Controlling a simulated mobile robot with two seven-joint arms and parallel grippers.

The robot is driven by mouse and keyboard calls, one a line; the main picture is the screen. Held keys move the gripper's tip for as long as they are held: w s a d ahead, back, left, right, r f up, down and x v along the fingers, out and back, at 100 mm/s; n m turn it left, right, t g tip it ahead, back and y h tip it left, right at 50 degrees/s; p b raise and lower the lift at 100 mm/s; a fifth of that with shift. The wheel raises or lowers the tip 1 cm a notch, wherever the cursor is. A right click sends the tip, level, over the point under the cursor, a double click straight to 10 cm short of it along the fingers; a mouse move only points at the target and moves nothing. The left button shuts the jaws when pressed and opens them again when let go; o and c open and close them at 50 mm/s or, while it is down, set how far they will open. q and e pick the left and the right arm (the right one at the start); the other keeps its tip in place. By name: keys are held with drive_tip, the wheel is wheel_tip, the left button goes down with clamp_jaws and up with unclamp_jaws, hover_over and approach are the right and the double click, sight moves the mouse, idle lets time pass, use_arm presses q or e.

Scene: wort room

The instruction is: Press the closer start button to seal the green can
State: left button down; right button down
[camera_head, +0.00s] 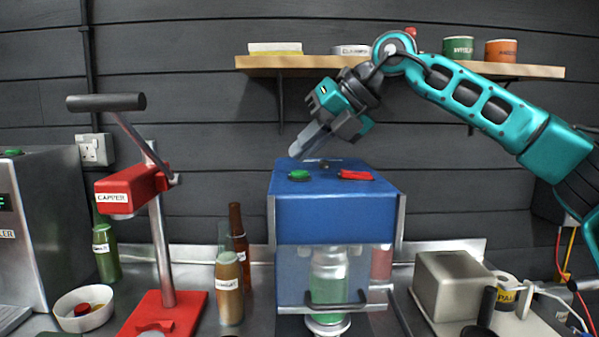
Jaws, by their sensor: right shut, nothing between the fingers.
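The can closer (333,213) is a blue box in the middle of the bench. A green button (299,175) and a red switch (355,175) sit on its top. The green can (328,283) stands upright inside, behind the clear front guard (303,288) with a black handle; the guard looks down. My right gripper (294,153) comes in from the right, its fingers shut and empty, pointing down and left. Its tips are above the green button and look apart from it. My left gripper is out of view.
A red capper (133,190) stands at the left, with brown bottles (229,288) between it and the closer. A grey metal box (453,285) stands at the right. A wooden shelf (400,66) with tubs runs along the wall behind my right arm.

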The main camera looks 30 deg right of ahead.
sight(305, 172)
drive_tip(key=shift+f, duration=0.15)
drive_tip(key=shift+f+b, duration=0.3)
drive_tip(key=shift+f+b, duration=0.3)
drive_tip(key=shift+f, duration=0.1)
idle(0.5)
idle(0.3)
drive_tip(key=shift+r, duration=0.2)
drive_tip(key=shift+r+p, duration=0.6)
drive_tip(key=shift+p, duration=0.1)
wheel_tip(305, 172, up, 5)
drive_tip(key=p, duration=0.4)
